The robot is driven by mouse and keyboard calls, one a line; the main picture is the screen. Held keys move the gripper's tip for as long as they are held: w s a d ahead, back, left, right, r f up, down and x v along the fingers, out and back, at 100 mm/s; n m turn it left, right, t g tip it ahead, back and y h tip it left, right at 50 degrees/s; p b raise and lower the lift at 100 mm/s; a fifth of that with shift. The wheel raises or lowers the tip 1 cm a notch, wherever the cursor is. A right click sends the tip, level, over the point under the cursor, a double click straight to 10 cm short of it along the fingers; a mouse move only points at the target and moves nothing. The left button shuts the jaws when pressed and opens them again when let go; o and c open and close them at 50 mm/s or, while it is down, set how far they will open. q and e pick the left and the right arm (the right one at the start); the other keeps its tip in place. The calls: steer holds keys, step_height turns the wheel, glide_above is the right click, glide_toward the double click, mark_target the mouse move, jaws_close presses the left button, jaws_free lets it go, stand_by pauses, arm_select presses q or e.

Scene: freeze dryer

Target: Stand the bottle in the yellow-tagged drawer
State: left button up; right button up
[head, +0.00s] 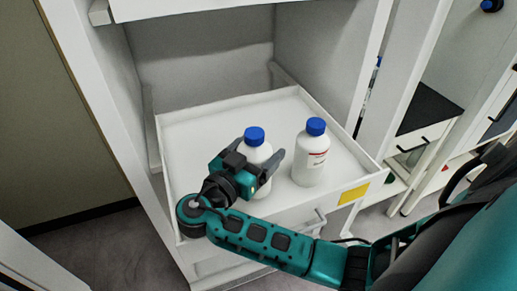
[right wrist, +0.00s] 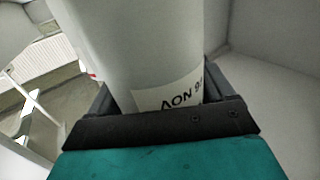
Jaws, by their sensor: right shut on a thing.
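The white drawer (head: 187,131) is pulled out and carries a yellow tag (head: 353,193) on its front at the right. A white bottle with a blue cap (head: 255,137) is upright over the drawer's middle, between the fingers of my right gripper (head: 262,160). My right gripper is shut on this bottle. In the right wrist view the bottle's white body (right wrist: 150,45) and part of its label fill the space between the fingers. Its base is hidden in the head view, so I cannot tell whether it touches the drawer floor. My left gripper is not in view.
A second white bottle (head: 311,155) with a blue cap and red-marked label stands upright in the drawer, to the right of the held one. The drawer has low walls and a front handle (head: 315,222). Its left and back floor is clear.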

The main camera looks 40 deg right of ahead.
steer(key=shift+f, duration=0.1)
steer(key=o, duration=1.3)
steer(key=shift+a+r, duration=0.1)
steer(key=shift+r, duration=0.1)
steer(key=b+v, duration=0.1)
steer(key=v, duration=0.6)
steer(key=shift+a, duration=0.15)
